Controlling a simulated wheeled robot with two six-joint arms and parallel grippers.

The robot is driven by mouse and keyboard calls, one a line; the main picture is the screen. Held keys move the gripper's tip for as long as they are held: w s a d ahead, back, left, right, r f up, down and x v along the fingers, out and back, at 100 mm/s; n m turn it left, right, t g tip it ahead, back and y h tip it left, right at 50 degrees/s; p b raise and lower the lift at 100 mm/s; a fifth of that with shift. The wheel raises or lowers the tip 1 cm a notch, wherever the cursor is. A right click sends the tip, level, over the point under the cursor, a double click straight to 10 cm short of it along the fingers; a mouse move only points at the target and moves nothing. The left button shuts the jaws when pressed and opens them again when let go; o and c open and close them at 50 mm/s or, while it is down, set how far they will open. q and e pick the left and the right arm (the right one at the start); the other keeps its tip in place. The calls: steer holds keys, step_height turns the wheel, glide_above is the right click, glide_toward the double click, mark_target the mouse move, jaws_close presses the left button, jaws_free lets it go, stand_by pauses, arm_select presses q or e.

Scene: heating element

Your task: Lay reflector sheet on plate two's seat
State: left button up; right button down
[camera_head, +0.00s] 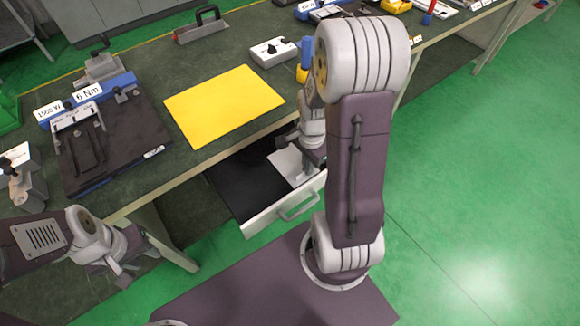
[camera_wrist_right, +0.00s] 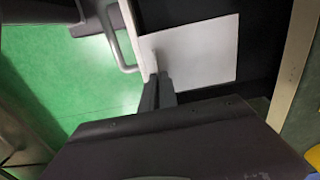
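A pale grey-white sheet (camera_head: 290,163) shows in the open drawer below the bench; it also shows in the right wrist view (camera_wrist_right: 205,52). My right gripper (camera_wrist_right: 157,78) is at the sheet's near edge, its fingers close together. I cannot tell whether they pinch the sheet. In the head view my right gripper is mostly hidden by my arm. My left gripper (camera_head: 122,268) is empty, low in front of the bench; its finger gap is unclear. A dark plate (camera_head: 125,160) with a small label lies on the bench at left. I cannot read which plate it is.
The drawer (camera_head: 262,220) is pulled out, with a white front and handle. A yellow sheet (camera_head: 225,105) lies on the bench right of the dark plate. A blue fixture labelled "6 Nm" (camera_head: 110,84) stands behind the plate. A white box (camera_head: 274,52) stands further right.

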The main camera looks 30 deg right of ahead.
steer(key=shift+s+d+r, duration=0.9)
steer(key=shift+s+d, duration=0.05)
steer(key=shift+s, duration=0.1)
